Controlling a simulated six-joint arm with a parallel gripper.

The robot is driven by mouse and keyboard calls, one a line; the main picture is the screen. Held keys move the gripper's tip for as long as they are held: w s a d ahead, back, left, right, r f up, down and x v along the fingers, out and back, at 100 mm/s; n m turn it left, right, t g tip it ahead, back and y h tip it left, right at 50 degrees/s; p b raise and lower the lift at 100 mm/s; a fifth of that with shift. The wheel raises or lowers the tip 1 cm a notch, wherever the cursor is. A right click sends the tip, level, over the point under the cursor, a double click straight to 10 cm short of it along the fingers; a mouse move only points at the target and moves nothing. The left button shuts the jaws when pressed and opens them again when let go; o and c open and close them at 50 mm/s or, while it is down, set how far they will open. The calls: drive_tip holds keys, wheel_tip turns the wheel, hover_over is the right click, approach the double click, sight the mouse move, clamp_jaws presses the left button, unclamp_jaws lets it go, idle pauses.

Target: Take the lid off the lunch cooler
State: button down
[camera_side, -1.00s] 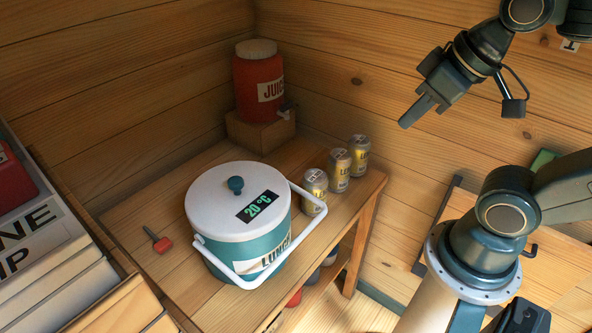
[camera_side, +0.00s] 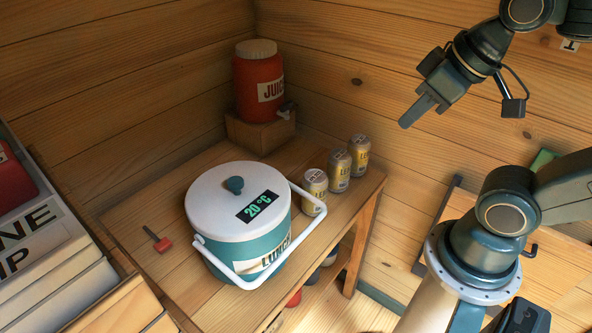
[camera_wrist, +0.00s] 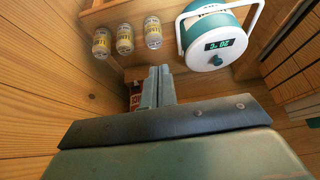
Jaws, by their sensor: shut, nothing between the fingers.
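The lunch cooler (camera_side: 225,266) is a teal round tub standing on the wooden table. Its white lid (camera_side: 211,197) is on top, with a teal knob (camera_side: 235,184) and a display reading 20 °C. The white handle (camera_side: 268,281) hangs down across the cooler's front. The cooler also shows at the top of the wrist view (camera_wrist: 190,8), with its lid facing the camera (camera_wrist: 200,53). My gripper (camera_side: 405,124) is shut and empty, raised high to the right of the cooler and well apart from it. Its closed fingers also show in the wrist view (camera_wrist: 159,72).
Several things share the table (camera_side: 135,214): three yellow cans (camera_side: 339,171) right of the cooler, a red juice dispenser (camera_side: 258,88) on a wooden block (camera_side: 262,134) behind, and a small red-ended tool (camera_side: 163,244) at left. Stacked boxes (camera_side: 45,255) stand at the left edge.

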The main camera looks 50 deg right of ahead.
idle(0.3)
drive_tip(key=c, duration=1)
unclamp_jaws()
drive_tip(key=w+a+f+n+y, duration=0.1)
drive_tip(key=w+a+n, duration=0.2)
drive_tip(key=w, duration=0.4)
drive_tip(key=w+a+n+g+y, duration=0.1)
drive_tip(key=w+a+n, duration=0.2)
drive_tip(key=w+a, duration=0.2)
drive_tip(key=w+a+f+n+g+y, duration=0.1)
drive_tip(key=w+a+n, duration=0.2)
drive_tip(key=w, duration=0.5)
drive_tip(key=shift+w+a+f, duration=0.15)
drive_tip(key=shift+w+a, duration=0.05)
drive_tip(key=shift+a, duration=0.2)
drive_tip(key=shift+w+a+f, duration=0.15)
drive_tip(key=shift+w+a, duration=0.05)
drive_tip(key=shift+a, duration=0.2)
